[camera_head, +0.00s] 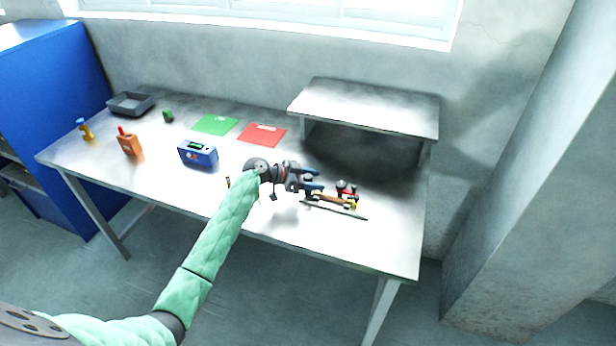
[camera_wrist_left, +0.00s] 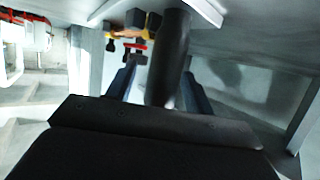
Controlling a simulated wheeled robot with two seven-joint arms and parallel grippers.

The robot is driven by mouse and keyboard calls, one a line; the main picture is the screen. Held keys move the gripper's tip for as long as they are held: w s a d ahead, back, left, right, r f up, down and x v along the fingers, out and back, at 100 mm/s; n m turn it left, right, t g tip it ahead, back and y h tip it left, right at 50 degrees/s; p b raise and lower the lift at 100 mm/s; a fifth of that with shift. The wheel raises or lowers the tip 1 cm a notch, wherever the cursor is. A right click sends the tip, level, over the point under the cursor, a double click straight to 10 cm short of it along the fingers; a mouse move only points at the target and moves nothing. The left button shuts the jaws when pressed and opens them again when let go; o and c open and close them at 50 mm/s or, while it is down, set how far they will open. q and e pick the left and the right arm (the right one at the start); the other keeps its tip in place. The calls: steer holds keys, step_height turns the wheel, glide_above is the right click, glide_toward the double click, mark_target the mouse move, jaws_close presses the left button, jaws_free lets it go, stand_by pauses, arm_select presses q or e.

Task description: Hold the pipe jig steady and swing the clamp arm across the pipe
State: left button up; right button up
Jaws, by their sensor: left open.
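The pipe jig (camera_head: 336,202) lies near the front edge of the table, right of centre in the head view. It shows a brownish pipe-like bar, a yellow part and a red-and-black part (camera_head: 347,188), perhaps the clamp; the clamp arm's angle is too small to tell. My left gripper (camera_head: 316,183) is open, just left of and above the jig in the picture; contact cannot be told. In the left wrist view, yellow, orange, red and black jig parts (camera_wrist_left: 128,43) show beyond the fingers. A dark cylinder (camera_wrist_left: 172,60) covers the middle there. My right gripper is not in view.
A blue box (camera_head: 198,154), an orange block (camera_head: 130,144), a yellow-and-blue item (camera_head: 85,129) and a grey tray (camera_head: 131,104) stand at left. Green (camera_head: 215,124) and red (camera_head: 262,134) mats lie behind. A raised shelf (camera_head: 365,105) stands at back right. The front right tabletop is clear.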

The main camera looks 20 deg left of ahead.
arm_select(q)
steer(key=shift+c, duration=0.4)
stand_by(0.5)
jaws_close()
stand_by(1.0)
